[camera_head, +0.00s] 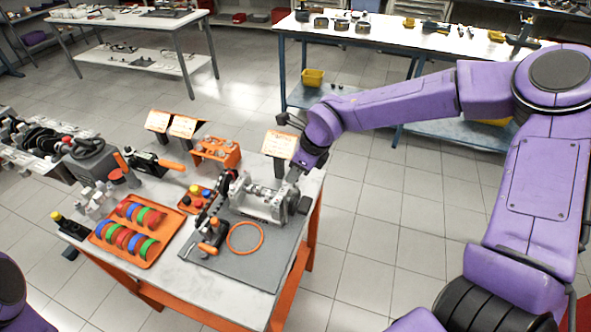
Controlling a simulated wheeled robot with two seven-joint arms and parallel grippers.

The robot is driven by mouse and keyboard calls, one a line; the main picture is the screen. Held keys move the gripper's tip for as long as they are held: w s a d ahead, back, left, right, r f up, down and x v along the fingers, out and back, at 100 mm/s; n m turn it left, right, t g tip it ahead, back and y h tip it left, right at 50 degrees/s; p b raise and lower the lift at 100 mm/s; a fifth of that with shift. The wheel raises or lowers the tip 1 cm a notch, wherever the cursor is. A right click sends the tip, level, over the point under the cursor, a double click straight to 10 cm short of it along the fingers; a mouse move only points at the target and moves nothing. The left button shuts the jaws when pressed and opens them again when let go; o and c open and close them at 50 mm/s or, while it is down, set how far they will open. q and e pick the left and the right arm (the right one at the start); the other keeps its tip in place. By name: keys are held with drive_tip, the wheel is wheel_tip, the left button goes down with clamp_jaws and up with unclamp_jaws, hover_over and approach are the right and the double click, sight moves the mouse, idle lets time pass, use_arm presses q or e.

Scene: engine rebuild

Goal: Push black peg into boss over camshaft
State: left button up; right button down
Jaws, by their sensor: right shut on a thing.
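The grey engine block (262,200) with the camshaft parts sits on the dark mat at the right of the near workbench. My right gripper (293,174) reaches in from the right and is over the back right end of the block. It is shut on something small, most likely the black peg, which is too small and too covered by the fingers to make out. The boss cannot be told apart at this size. My left gripper is not in view.
An orange tray (151,260) of coloured rings stands at the bench's left. An orange ring (245,237) lies on the grey mat (262,264). An orange holder (216,151) and sign cards (278,145) stand behind the block. Floor right of the bench is clear.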

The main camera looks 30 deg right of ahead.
drive_tip(key=shift+f+b, duration=0.8)
drive_tip(key=shift+f, duration=0.45)
idle(0.3)
drive_tip(key=c, duration=1.2)
unclamp_jaws()
drive_tip(key=shift+r, duration=0.1)
drive_tip(key=shift+r+p, duration=1.35)
drive_tip(key=shift+p, duration=0.15)
drive_tip(key=shift+r, duration=0.1)
drive_tip(key=o, duration=0.6)
drive_tip(key=shift+c, duration=0.2)
